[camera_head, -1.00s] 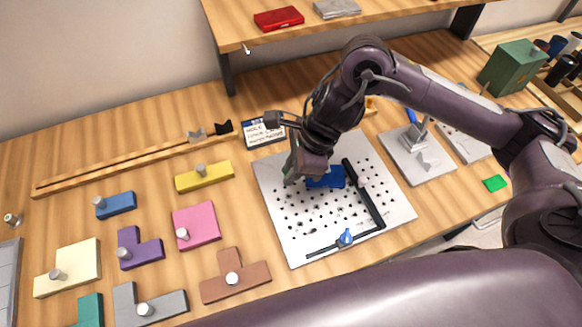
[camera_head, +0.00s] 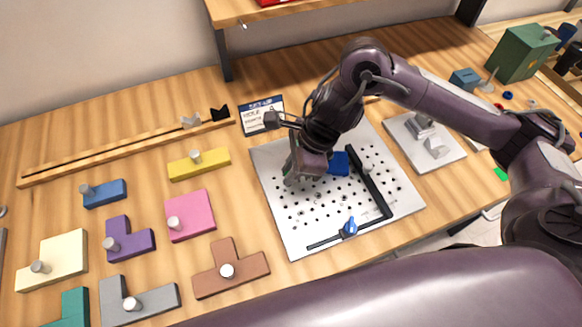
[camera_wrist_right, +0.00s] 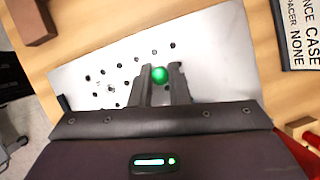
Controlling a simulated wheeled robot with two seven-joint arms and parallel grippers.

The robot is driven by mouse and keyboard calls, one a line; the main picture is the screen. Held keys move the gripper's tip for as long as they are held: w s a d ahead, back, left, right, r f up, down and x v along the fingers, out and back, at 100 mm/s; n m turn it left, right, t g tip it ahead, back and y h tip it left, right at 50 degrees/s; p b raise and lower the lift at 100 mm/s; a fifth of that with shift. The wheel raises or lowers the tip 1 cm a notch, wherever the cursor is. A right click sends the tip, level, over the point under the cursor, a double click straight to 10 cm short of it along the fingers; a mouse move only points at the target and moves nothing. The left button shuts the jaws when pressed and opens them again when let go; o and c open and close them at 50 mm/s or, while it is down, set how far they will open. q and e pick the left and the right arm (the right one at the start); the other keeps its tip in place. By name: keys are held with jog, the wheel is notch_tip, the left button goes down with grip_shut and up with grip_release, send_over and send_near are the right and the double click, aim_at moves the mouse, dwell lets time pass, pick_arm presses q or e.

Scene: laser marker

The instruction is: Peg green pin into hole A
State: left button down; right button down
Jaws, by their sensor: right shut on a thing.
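The green pin (camera_wrist_right: 160,74) shows as a round green top between the two fingers of my right gripper (camera_wrist_right: 161,82) in the right wrist view. The right gripper is shut on it. In the head view this gripper (camera_head: 290,178) is over the left upper part of the white perforated board (camera_head: 275,222), and the pin is hardly visible there. I cannot tell whether the pin's lower end touches the board or is in a hole. The board has rows of dark holes; no letter A is legible. My left gripper is not in view.
A black L-shaped fence (camera_head: 372,190) with a blue knob (camera_head: 349,227) and a blue block (camera_head: 339,163) are on the board. Several knobbed shapes, such as the pink square (camera_head: 190,216), lie left. A grey fixture (camera_head: 425,145) is right.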

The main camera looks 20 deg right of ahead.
jog(key=shift+a, duration=0.1)
dwell(0.3)
jog(key=shift+f+b, duration=0.55)
jog(key=shift+b, duration=0.2)
jog(key=c, duration=1.3)
grip_release()
jog(key=p+v, duration=0.1)
jog(key=v, duration=0.6)
jog(key=shift+r, duration=0.35)
jog(key=shift+s, duration=0.1)
